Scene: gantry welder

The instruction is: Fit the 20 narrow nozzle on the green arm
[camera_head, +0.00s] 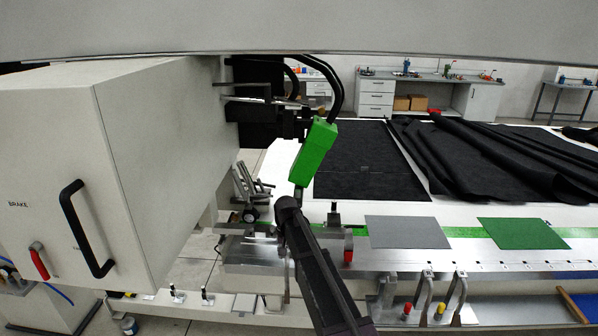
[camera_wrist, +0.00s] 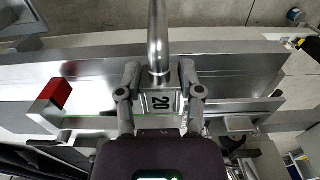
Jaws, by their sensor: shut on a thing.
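The 20 narrow nozzle (camera_wrist: 158,38) is a bare metal tube on a square block marked "20". My gripper (camera_wrist: 160,82) is shut on that block, one finger on each side, with the tube pointing away from my palm. The green arm (camera_head: 315,152) hangs tilted from the black welder head in the head view. A short dark stub (camera_head: 298,192) shows at its lower end. My gripper (camera_head: 287,204) is just below this stub in the head view. The nozzle is hidden there, and I cannot tell whether it touches the arm. The green arm does not show in the wrist view.
A white cabinet (camera_head: 150,160) with a black handle stands close on the left. A metal rail (camera_head: 460,258) with clamps runs along the table front. Grey (camera_head: 405,232) and green (camera_head: 520,233) sheets lie there, with black fabric (camera_head: 365,165) behind. A red-capped block (camera_wrist: 60,93) is at left.

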